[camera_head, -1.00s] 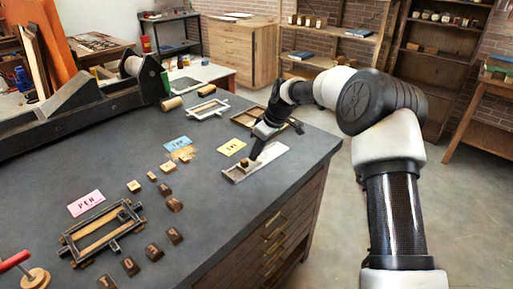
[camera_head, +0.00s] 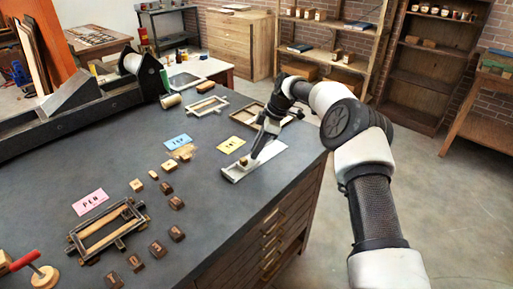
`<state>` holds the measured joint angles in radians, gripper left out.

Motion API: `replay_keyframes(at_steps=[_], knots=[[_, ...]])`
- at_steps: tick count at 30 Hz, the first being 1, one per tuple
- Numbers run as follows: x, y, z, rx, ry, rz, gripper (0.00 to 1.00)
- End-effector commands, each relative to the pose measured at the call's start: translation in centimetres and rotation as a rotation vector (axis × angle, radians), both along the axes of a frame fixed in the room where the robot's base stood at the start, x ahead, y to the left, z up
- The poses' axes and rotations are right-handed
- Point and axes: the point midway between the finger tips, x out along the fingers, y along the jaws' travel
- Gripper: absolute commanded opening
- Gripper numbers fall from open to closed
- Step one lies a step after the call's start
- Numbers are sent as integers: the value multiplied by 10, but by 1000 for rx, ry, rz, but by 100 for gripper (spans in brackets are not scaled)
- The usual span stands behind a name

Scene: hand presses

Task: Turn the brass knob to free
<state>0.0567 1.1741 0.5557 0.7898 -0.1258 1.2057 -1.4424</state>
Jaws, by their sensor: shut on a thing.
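My gripper (camera_head: 251,157) points down at the left part of a shallow pale metal tray (camera_head: 268,158) near the right edge of the dark worktop. Its jaws are shut on a small gold-brown piece (camera_head: 244,162), which looks like the brass knob. The piece is too small to show its angle or any marking. The fingers partly hide it.
A yellow card (camera_head: 231,144), a blue card (camera_head: 177,141) and a pink card (camera_head: 90,202) lie on the worktop. Several small blocks and a dark frame (camera_head: 106,225) lie left of my gripper. A wooden tray (camera_head: 250,116) lies behind it.

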Motion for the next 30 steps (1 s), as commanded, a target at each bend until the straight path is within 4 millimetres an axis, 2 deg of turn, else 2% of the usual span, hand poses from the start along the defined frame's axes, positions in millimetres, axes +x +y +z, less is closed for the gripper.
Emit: replay_keyframes(at_steps=[12,13,16,25,30], knots=[[0,1,0,1,0,9,0],[0,1,0,1,0,9,21],[0,1,0,1,0,8,36],[0,0,1,1,0,6,36],[1,-6,16,1,-2,6,36]])
